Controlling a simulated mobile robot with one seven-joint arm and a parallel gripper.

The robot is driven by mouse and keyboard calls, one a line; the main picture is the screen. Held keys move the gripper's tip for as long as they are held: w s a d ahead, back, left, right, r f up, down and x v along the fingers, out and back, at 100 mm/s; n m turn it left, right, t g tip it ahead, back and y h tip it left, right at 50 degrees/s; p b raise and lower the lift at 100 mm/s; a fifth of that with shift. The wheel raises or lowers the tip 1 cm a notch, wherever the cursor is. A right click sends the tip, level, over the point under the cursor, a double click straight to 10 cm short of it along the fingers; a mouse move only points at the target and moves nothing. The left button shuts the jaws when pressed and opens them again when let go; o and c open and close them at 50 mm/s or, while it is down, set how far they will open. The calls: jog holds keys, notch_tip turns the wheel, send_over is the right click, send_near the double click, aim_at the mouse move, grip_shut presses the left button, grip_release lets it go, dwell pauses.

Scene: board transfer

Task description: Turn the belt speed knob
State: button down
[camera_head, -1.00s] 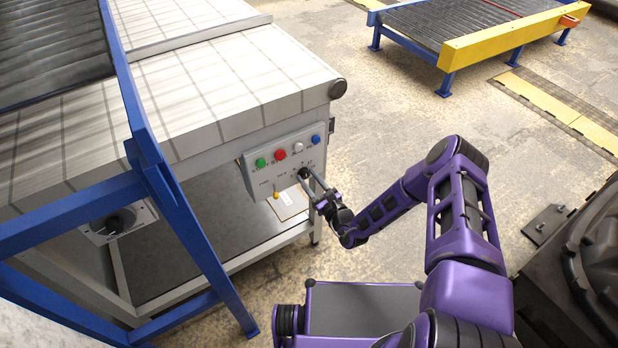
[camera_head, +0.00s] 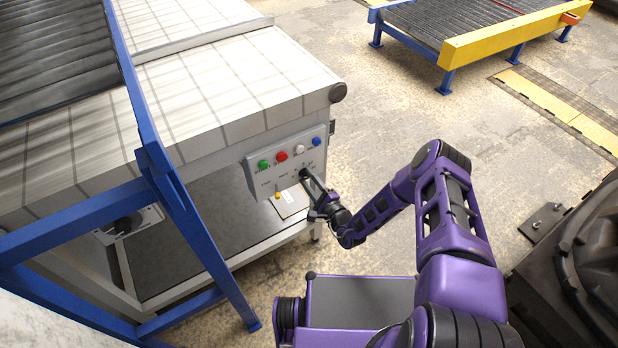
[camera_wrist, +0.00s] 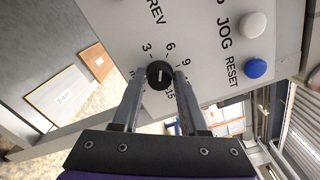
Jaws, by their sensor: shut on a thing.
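The belt speed knob (camera_wrist: 159,75) is black and round with a white pointer line, amid a printed scale on a grey control panel (camera_wrist: 205,70). In the wrist view the line runs roughly up and down; readable numbers include 3, 6 and 9. My gripper (camera_wrist: 159,77) is shut on the knob, one finger on each side. In the head view the panel (camera_head: 260,180) hangs at the table's corner and my gripper (camera_head: 306,175) reaches its lower right part. The fingers mostly hide the knob there.
A blue frame (camera_head: 165,185) stands left. Open floor (camera_head: 400,110) lies right of the table.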

jog(key=n+p, duration=0.1)
jog(key=n, duration=0.4)
jog(key=shift+f+n, duration=0.1)
jog(key=shift+n, duration=0.3)
dwell(0.4)
jog(key=shift+c, duration=2.2)
grip_release()
jog(key=shift+d, duration=0.1)
